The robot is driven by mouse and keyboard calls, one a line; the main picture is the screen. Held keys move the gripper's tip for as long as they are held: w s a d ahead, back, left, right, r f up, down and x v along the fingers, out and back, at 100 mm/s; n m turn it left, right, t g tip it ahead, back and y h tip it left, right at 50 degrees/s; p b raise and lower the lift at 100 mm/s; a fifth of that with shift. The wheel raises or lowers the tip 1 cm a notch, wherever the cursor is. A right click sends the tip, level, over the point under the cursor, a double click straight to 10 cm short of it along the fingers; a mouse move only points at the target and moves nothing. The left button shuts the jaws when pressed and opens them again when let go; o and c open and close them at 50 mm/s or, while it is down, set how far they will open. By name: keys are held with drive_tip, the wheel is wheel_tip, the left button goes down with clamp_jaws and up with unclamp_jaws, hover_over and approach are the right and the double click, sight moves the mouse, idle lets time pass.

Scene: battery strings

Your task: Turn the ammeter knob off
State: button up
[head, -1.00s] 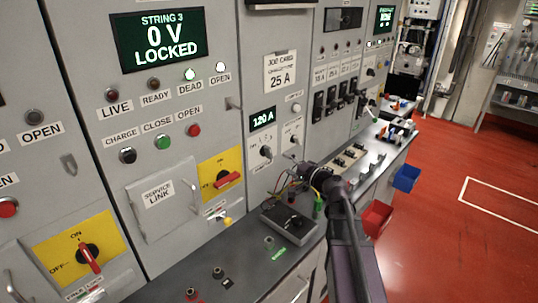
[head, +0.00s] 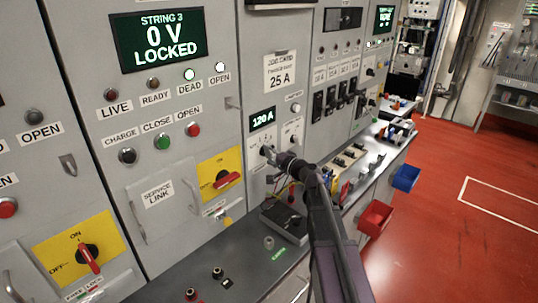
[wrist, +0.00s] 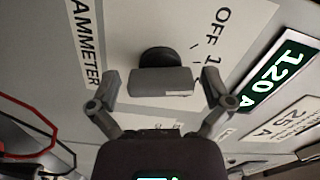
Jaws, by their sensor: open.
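The ammeter knob (wrist: 160,57) shows in the wrist view as a dark round base with a grey bar in front of it. It sits on a pale plate marked AMMETER, OFF and 1. My gripper (wrist: 160,88) is open, with one finger on each side of the grey bar. Small gaps seem to show between fingertips and bar; contact cannot be told. In the head view my gripper (head: 271,153) is at the knob plate below the 120 A display (head: 262,119) and hides most of the knob. The display (wrist: 276,74) also shows in the wrist view.
A second knob (head: 293,140) is close to the right of my gripper. A yellow panel with a red handle (head: 228,180) is to the left. Red (head: 375,217) and blue bins hang at the bench's front.

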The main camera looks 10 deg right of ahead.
drive_tip(key=c, duration=1)
drive_tip(key=shift+o, duration=0.2)
drive_tip(key=shift+n, duration=0.4)
drive_tip(key=shift+f+n, duration=0.15)
drive_tip(key=shift+n, duration=2.45)
drive_tip(key=o, duration=1)
drive_tip(key=shift+c, duration=0.2)
